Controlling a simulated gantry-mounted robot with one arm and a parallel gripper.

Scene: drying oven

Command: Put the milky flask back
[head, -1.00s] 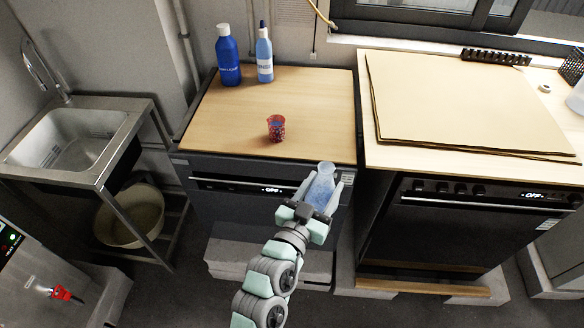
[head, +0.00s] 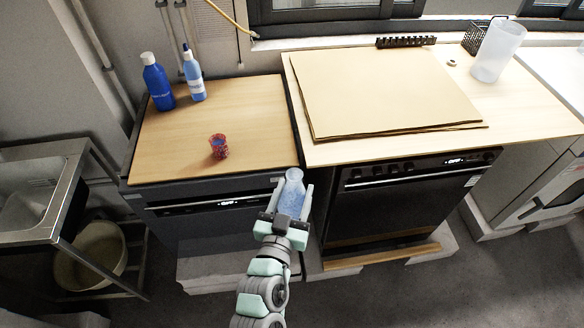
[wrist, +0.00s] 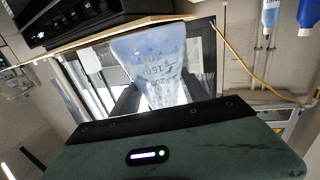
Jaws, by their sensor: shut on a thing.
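The milky flask (head: 291,196) is a translucent bluish-white conical flask with a narrow neck. My gripper (head: 293,200) is shut on it and holds it upright or nearly so, in front of the counters near the gap between the two appliances. In the wrist view the flask (wrist: 165,65) fills the space between the dark fingers and shows printed volume marks.
A red patterned cup (head: 219,147) and two blue bottles, a dark one (head: 158,84) and a lighter one (head: 194,77), stand on the left wooden top. The right counter holds a large board (head: 390,90), a black rack (head: 405,41) and a tall translucent container (head: 497,50).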

